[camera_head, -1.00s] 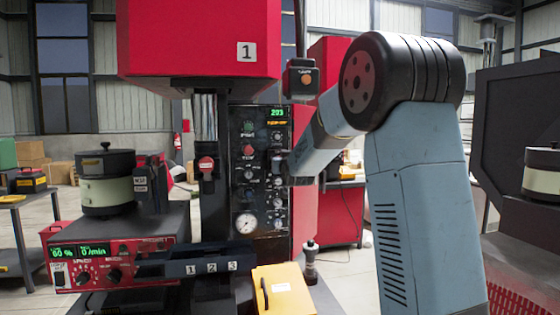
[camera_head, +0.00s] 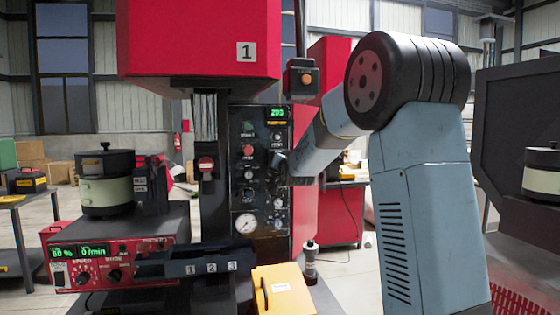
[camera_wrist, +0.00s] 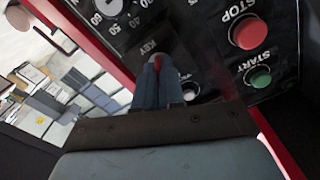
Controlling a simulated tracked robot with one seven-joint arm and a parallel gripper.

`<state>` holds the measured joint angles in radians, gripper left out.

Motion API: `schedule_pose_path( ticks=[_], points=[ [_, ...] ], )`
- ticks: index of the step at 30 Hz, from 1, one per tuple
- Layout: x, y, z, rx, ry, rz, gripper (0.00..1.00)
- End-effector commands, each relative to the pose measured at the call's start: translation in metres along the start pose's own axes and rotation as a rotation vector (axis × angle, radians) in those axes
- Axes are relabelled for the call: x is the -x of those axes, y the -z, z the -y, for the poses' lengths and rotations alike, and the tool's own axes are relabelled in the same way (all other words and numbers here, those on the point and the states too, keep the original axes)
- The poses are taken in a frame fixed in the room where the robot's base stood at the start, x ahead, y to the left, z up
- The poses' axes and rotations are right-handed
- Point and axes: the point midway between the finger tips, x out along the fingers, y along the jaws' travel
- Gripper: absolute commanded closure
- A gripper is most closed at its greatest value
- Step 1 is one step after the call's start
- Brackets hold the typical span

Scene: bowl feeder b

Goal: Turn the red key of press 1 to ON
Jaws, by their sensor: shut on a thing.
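Press 1 has a red head (camera_head: 200,40) with a "1" plate, above a black control panel (camera_head: 262,228). In the wrist view my gripper (camera_wrist: 157,75) is at the panel (camera_wrist: 205,35), beside the printed word KEY. Its two blue-grey fingers are close together around the red key (camera_wrist: 157,62), of which only a small red part shows between the tips. The key's ON mark and its angle cannot be made out. In the head view my gripper (camera_head: 281,162) is at the panel's right part and hides the key.
A red STOP button (camera_wrist: 248,33) and a green START button (camera_wrist: 260,78) are close by. A dial (camera_wrist: 108,8) is on the panel's other side. A box with an orange button (camera_head: 300,79) hangs above my forearm. A red feeder controller (camera_head: 120,262) stands at the left.

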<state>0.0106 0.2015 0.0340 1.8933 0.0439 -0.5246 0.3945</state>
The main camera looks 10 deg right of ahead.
Motion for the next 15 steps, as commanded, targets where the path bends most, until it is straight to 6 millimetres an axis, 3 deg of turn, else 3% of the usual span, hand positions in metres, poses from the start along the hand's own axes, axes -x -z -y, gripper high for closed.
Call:
schedule_pose_path(
  ticks=[8,15],
  points=[
    [0.0000,-0.0001,0.0004,-0.018,0.001,0.000,1.00],
    [0.0000,-0.0001,0.0007,-0.256,0.001,0.000,1.00]
  ],
)
